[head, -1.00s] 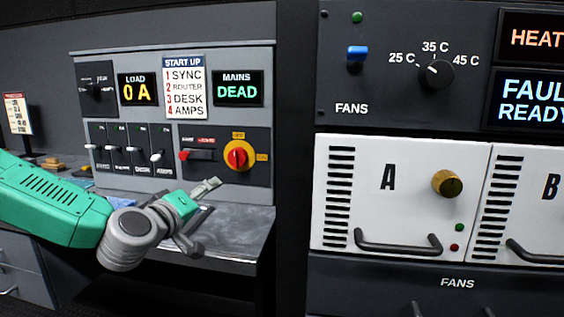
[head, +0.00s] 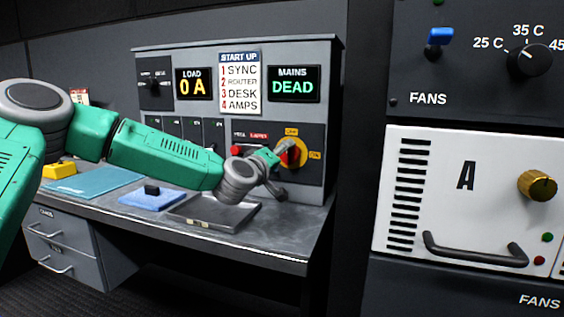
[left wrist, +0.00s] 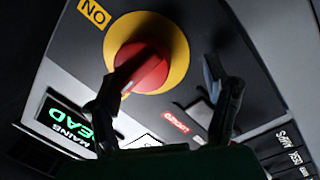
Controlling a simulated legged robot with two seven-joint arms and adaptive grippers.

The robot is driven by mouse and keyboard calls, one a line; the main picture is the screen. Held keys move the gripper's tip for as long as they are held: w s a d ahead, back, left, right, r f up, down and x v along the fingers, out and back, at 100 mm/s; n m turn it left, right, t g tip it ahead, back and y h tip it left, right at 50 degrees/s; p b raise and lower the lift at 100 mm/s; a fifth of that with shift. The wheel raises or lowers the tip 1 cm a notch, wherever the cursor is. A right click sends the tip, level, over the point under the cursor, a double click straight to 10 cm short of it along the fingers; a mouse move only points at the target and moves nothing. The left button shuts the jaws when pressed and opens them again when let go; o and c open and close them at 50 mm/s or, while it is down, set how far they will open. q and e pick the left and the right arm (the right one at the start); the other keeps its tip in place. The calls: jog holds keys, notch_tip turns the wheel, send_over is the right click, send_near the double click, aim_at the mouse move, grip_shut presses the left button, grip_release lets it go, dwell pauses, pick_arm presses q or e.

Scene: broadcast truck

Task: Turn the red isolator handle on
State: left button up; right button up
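The red isolator handle (head: 293,153) sits on a yellow disc at the lower right of the console panel; my left gripper partly covers it in the head view. In the left wrist view the handle (left wrist: 140,68) shows as a red knob with a dark-edged bar on the yellow disc (left wrist: 178,55). An ON label (left wrist: 95,12) lies beyond the disc. My left gripper (head: 284,168) is at the handle, its fingers (left wrist: 162,85) apart on either side of it. The left finger is near the bar's end; I cannot tell whether it touches. My right gripper is out of view.
The MAINS display (head: 293,84) reads DEAD and the LOAD display (head: 194,84) reads 0 A. A red switch (head: 237,151) is left of the handle. A dark flat tray (head: 240,217) and a blue pad (head: 150,201) lie on the desk below my arm.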

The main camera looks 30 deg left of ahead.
aim_at(293, 155)
pick_arm(q)
jog(key=d, duration=0.2)
jog(key=w+d, duration=0.1)
jog(key=shift+r, duration=0.35)
jog(key=shift+a+f, duration=0.15)
jog(key=shift+a, duration=0.3)
jog(key=c, duration=1)
jog(key=shift+a, duration=0.5)
jog(key=shift+c, duration=0.8)
jog(key=shift+d, duration=0.25)
